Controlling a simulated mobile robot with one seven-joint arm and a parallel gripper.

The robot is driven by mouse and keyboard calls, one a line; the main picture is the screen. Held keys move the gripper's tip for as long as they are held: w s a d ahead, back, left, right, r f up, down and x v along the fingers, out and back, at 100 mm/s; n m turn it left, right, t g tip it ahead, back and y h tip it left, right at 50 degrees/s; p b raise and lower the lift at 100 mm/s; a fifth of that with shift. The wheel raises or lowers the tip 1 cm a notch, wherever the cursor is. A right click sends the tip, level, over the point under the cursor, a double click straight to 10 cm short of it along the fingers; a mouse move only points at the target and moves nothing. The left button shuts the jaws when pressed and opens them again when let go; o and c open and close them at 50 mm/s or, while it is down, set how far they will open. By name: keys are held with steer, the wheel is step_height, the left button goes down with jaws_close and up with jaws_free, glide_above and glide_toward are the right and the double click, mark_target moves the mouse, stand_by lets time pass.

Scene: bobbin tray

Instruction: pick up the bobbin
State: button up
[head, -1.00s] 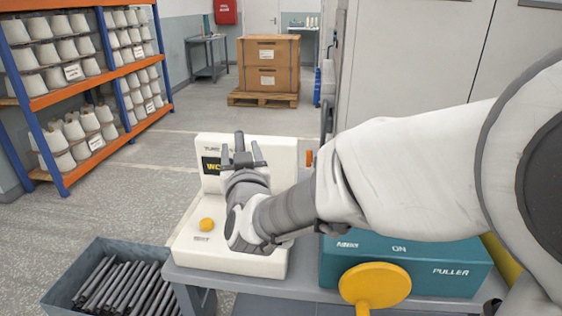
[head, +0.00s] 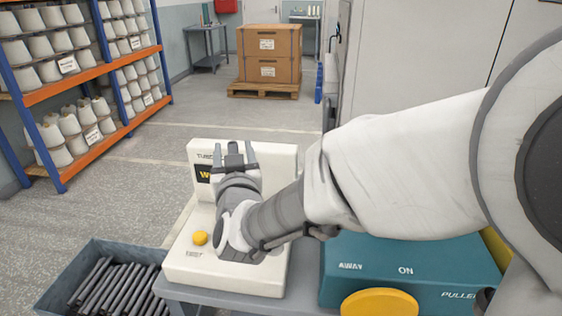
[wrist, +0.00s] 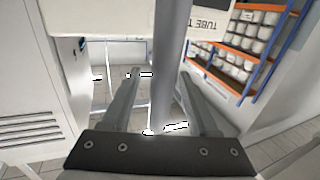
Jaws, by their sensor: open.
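No single thing is clearly recognisable as the bobbin. Several dark grey tubes lie in a grey bin (head: 64,257) at the lower left of the head view. My gripper (head: 232,153) is in front of the white machine (head: 270,160), its two fingers apart and pointing away from me. The wrist view shows the open fingers (wrist: 158,95) with a grey upright bar (wrist: 172,50) running down between them in the picture. I cannot tell what the bar is or whether a finger touches it. The wrist and forearm hide part of the machine.
A teal box (head: 400,262) marked AWAY, ON and PULLER stands to the right, with a yellow disc (head: 380,304) before it. Orange-and-blue shelves (head: 85,80) with white cones stand at the left. Crates (head: 268,52) on a pallet stand behind. The floor between is clear.

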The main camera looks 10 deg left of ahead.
steer(key=shift+c, duration=0.2)
jaws_close()
stand_by(1.1)
